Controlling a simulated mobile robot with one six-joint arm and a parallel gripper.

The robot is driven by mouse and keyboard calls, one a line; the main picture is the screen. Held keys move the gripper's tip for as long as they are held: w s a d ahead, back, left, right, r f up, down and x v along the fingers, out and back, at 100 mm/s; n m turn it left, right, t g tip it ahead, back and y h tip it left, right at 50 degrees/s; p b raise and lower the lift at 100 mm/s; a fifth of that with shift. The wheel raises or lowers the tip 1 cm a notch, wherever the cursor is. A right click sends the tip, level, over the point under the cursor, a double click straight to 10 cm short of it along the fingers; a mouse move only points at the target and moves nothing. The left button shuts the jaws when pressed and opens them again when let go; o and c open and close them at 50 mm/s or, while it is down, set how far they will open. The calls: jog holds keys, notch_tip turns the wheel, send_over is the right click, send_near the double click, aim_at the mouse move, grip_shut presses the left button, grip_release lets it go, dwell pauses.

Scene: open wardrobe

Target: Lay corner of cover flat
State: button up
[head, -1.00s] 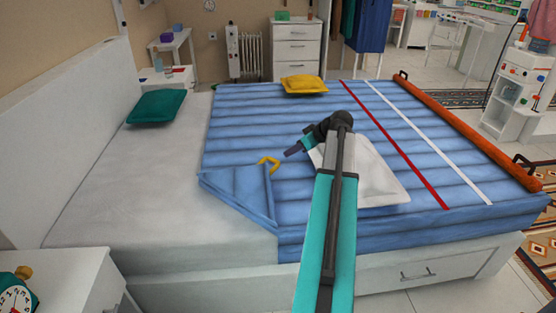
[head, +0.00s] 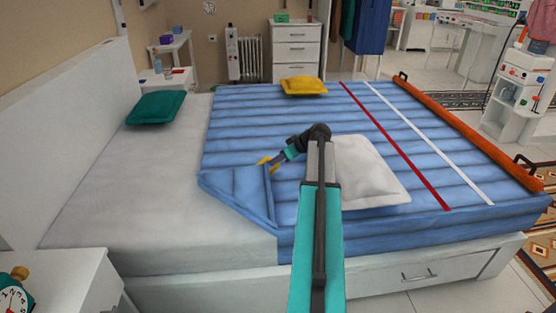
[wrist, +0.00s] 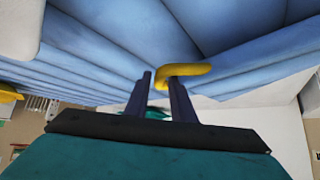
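The blue quilted cover (head: 300,115) lies over the bed. Its near left corner (head: 238,192) is folded back in a triangular flap on top of the cover. A yellow loop handle (head: 262,161) sits at the flap's tip; it also shows in the wrist view (wrist: 190,73). My gripper (head: 273,164) is at the handle. In the wrist view its two dark fingers (wrist: 160,82) are apart, with the handle's end at the gap between their tips. I cannot tell whether they touch it. The head view hides part of the handle behind my gripper.
A white pillow (head: 368,172) lies on the cover just right of my arm. A yellow cushion (head: 303,85) lies at the far edge, a teal cushion (head: 155,107) on the bare mattress (head: 140,190). An orange roll (head: 470,130) lines the right edge. A nightstand (head: 75,280) stands front left.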

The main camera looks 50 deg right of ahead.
grip_shut()
jog(key=shift+r, duration=0.1)
